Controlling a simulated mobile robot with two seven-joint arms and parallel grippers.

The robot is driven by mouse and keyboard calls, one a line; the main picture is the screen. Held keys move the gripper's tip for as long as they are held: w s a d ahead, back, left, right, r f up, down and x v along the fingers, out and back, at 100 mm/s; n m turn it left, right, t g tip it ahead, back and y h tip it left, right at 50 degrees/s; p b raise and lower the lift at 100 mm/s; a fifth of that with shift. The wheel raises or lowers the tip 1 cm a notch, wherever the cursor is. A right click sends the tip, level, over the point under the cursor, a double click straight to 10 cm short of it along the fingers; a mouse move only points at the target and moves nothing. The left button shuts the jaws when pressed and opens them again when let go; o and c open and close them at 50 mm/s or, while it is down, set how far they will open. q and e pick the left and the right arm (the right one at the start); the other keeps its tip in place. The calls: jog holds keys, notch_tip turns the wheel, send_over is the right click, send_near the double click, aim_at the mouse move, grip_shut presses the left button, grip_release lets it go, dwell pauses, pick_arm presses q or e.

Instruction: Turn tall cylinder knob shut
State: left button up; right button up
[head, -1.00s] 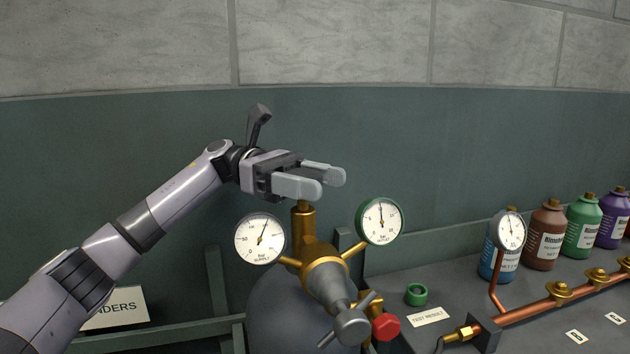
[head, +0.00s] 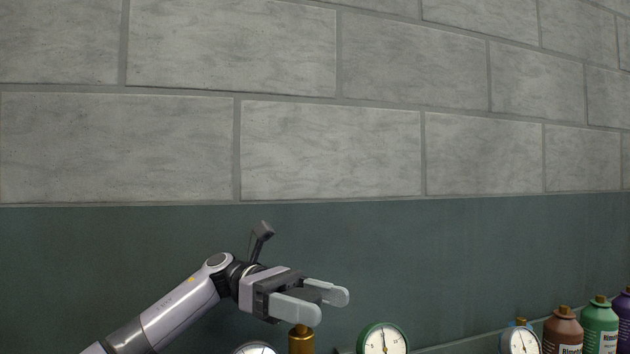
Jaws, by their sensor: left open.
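My left gripper (head: 330,306) is open, with its two pale grey fingers spread and pointing right. It sits at the top of the brass valve stem (head: 301,342) of the tall cylinder, low in the head view. The near finger covers the top of the stem, so I see no knob and cannot tell whether a finger touches it. A green-rimmed gauge (head: 384,341) shows to the right of the stem. A white gauge (head: 256,349) is cut by the bottom edge on the left. The cylinder body is below the picture. My right gripper is not in view.
A small gauge (head: 522,342) and brown (head: 563,333), green (head: 600,328) and purple (head: 625,320) bottles stand at the lower right. The green wall panel (head: 450,260) and grey block wall (head: 330,150) fill the background. The space above the gripper is clear.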

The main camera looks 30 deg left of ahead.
aim_at(316, 296)
pick_arm(q)
notch_tip(316, 296, up, 20)
jog(key=p, duration=0.1)
jog(key=shift+p, duration=0.4)
